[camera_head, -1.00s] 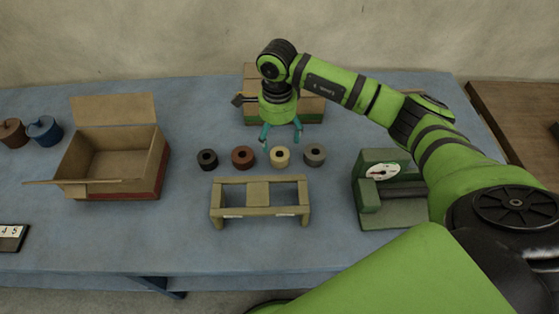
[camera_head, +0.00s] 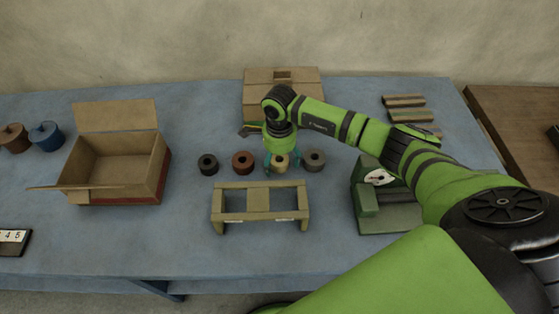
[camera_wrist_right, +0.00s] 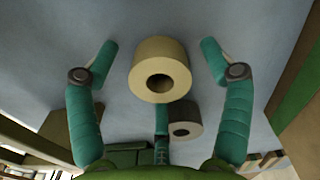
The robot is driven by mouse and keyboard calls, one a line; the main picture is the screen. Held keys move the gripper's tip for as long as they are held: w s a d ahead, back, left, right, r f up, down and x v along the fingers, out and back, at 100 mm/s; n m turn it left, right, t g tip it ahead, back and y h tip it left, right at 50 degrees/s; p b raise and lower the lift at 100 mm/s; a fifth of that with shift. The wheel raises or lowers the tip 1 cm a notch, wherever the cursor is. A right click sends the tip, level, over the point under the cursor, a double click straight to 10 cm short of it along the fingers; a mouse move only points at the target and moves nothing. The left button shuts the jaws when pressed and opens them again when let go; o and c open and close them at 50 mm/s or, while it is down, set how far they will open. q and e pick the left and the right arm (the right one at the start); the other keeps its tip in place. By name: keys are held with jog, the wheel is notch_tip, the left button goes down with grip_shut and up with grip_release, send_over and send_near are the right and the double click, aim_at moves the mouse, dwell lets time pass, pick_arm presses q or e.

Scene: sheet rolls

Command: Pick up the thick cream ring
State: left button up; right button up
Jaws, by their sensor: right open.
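The thick cream ring (camera_head: 281,164) stands in a row of rings on the blue table, between a brown ring (camera_head: 243,161) and a grey ring (camera_head: 314,160). My right gripper (camera_head: 283,168) is over the cream ring, its teal fingers apart on either side of it. In the right wrist view the cream ring (camera_wrist_right: 160,70) lies between the two open fingers (camera_wrist_right: 158,50), with a gap on each side. The grey ring (camera_wrist_right: 185,120) shows below it there, partly behind a teal part. My left gripper is not in view.
A black ring (camera_head: 208,164) ends the row at left. A wooden stand (camera_head: 258,201) is in front, and a green dial scale (camera_head: 385,205) is at right. An open carton (camera_head: 113,165) stands at left, and a closed box (camera_head: 307,85) is behind.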

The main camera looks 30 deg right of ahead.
jog(key=c, duration=1.3)
jog(key=shift+r, duration=0.1)
